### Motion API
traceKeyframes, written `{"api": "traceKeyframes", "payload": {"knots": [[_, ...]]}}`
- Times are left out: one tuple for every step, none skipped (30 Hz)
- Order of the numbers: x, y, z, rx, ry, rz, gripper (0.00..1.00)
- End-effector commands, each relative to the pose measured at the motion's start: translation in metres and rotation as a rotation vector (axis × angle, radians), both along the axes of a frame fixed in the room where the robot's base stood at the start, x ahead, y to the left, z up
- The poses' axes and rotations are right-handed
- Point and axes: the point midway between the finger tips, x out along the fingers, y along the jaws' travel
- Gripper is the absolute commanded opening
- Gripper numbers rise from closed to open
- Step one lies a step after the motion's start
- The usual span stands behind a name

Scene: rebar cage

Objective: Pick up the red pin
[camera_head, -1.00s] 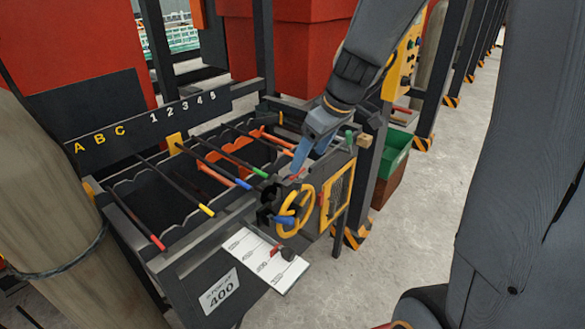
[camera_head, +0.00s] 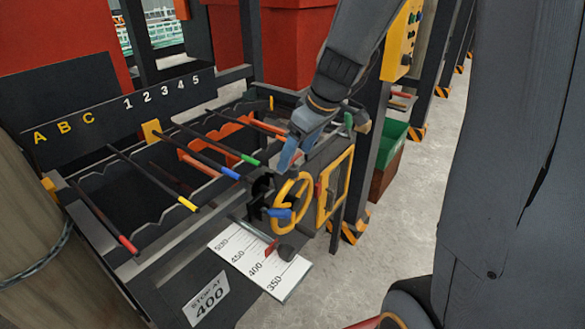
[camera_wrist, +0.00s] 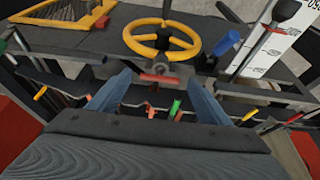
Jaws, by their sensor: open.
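The red pin (camera_wrist: 160,79) is a short red cylinder lying crosswise just below the yellow handwheel (camera_wrist: 161,38) in the wrist view. My gripper (camera_wrist: 159,86) is open, with one blue finger on each side of the pin and apart from it. In the head view my gripper (camera_head: 287,160) points down just above the yellow handwheel (camera_head: 292,204), at the right end of the machine. I cannot make out the pin clearly there, because my fingers are in front of that area.
Dark rods with coloured tips, such as yellow (camera_head: 187,204) and blue (camera_head: 230,173), cross the trough left of the wheel. A green-topped bin (camera_head: 391,145) stands right of the machine. A red-marked lever (camera_head: 271,246) rises over the white scale (camera_head: 262,262).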

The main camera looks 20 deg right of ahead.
Motion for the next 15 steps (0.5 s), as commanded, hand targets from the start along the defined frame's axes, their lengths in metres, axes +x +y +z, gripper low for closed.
{"api": "traceKeyframes", "payload": {"knots": [[0.001, 0.002, -0.005, 0.000, 0.003, 0.001, 0.72], [0.002, 0.002, -0.007, 0.000, 0.003, 0.001, 0.72], [0.003, 0.003, -0.011, 0.000, 0.003, 0.001, 0.72], [0.004, 0.004, -0.014, 0.000, 0.003, 0.001, 0.72], [0.005, 0.005, -0.016, 0.000, 0.003, 0.001, 0.72], [0.006, 0.005, -0.018, -0.001, 0.002, 0.001, 0.72], [0.007, 0.006, -0.020, 0.000, 0.002, 0.000, 0.72], [0.007, 0.006, -0.022, 0.000, 0.002, 0.000, 0.72], [0.009, 0.007, -0.024, 0.000, 0.002, -0.001, 0.72], [0.009, 0.008, -0.026, 0.000, 0.003, 0.001, 0.72], [0.011, 0.009, -0.029, 0.000, 0.004, 0.001, 0.72], [0.012, 0.010, -0.033, 0.000, 0.005, -0.001, 0.72], [0.014, 0.011, -0.036, 0.000, 0.004, 0.001, 0.72], [0.016, 0.012, -0.039, 0.001, 0.004, 0.000, 0.72], [0.018, 0.013, -0.043, -0.001, 0.003, 0.000, 0.72]]}}
